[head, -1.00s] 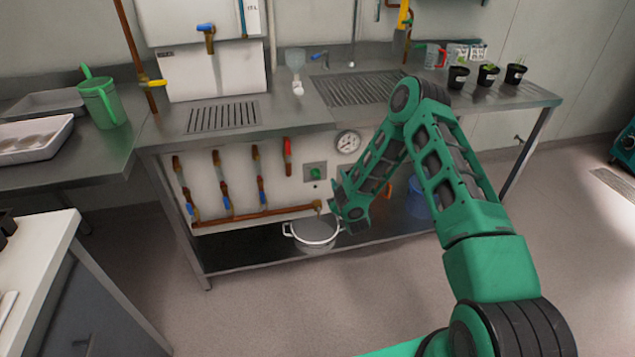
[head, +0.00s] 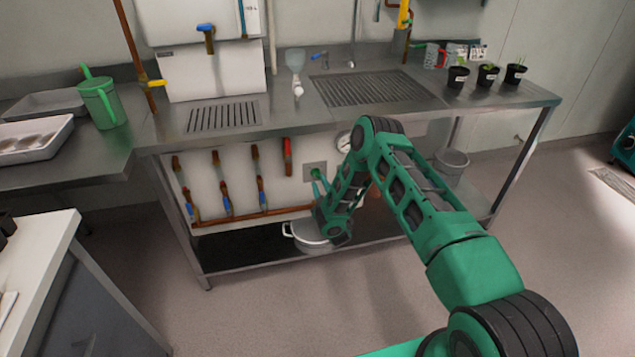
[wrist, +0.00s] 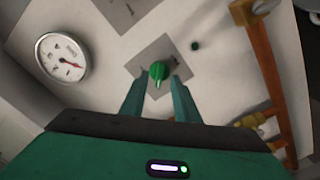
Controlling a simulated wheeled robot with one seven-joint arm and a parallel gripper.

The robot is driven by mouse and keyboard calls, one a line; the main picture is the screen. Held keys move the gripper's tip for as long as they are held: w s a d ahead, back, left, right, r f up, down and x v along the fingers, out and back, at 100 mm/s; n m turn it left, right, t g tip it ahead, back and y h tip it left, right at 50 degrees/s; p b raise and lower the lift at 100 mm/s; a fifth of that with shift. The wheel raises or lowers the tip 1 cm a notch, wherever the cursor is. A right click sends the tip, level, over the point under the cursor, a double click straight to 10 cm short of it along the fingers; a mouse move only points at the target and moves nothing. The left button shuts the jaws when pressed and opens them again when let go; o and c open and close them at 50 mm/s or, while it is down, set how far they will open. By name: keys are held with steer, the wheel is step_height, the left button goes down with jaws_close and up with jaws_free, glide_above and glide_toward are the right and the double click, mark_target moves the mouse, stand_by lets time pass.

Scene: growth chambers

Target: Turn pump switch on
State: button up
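The pump switch appears to be the green knob (wrist: 158,71) on a square grey plate (wrist: 160,52), seen in the wrist view on the pale panel under the bench. My gripper (wrist: 157,84) is open, its two green fingers pointing at the knob, one on each side of its lower part. I cannot tell whether either finger touches it. In the head view, my gripper (head: 320,178) is at the grey plate (head: 309,167) and partly hides the knob there.
A dial gauge (wrist: 61,57) sits left of the knob in the wrist view, and copper pipes (wrist: 270,70) run on the right. A white pot (head: 308,238) stands on the lower shelf beneath my arm.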

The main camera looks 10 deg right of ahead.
mark_target(317, 177)
steer(key=shift+w, duration=1.55)
jaws_close()
